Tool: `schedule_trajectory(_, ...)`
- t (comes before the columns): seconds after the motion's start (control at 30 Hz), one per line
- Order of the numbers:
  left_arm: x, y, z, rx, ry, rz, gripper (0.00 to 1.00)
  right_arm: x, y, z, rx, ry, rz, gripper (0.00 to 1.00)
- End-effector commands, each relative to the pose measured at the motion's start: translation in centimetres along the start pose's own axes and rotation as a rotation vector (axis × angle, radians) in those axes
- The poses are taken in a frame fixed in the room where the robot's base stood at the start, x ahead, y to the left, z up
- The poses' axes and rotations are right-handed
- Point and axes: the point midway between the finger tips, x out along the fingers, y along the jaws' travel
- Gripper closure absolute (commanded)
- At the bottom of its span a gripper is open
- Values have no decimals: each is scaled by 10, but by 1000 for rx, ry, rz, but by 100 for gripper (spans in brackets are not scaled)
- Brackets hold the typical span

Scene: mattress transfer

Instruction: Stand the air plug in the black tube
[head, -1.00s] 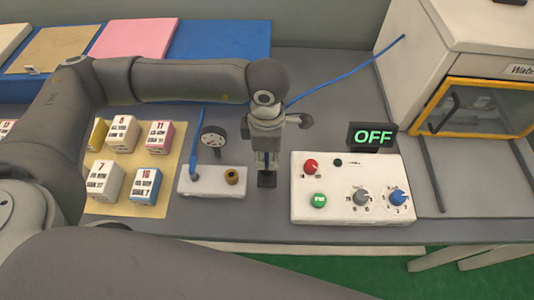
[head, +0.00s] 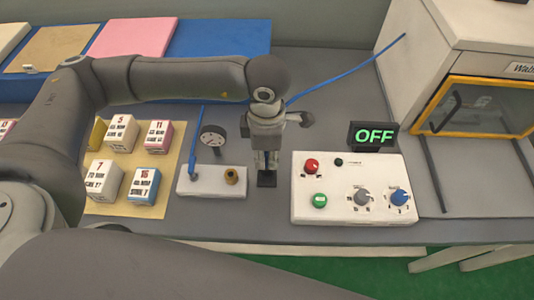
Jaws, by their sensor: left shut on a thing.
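My left gripper (head: 267,168) points down over the grey table, between the white gauge block and the control panel. It is shut on the air plug, which its fingers mostly hide. The black tube (head: 267,180) shows as a small dark shape directly below the fingertips. I cannot tell whether the plug is inside the tube or just above it. A blue hose (head: 345,73) runs from behind the gripper up to the right. My right gripper is not in view.
Right is a control panel (head: 335,212) with an OFF display (head: 373,136). Labelled boxes (head: 144,184) sit on a yellow mat (head: 175,165). A white cabinet (head: 460,50) stands far right.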

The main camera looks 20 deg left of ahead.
Motion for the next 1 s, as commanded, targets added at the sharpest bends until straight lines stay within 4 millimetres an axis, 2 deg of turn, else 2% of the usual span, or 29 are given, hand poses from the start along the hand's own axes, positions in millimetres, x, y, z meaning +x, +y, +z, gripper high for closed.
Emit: schedule_trajectory(1.0, 0, 0, 0, 0, -1, 0, 100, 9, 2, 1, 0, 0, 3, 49)
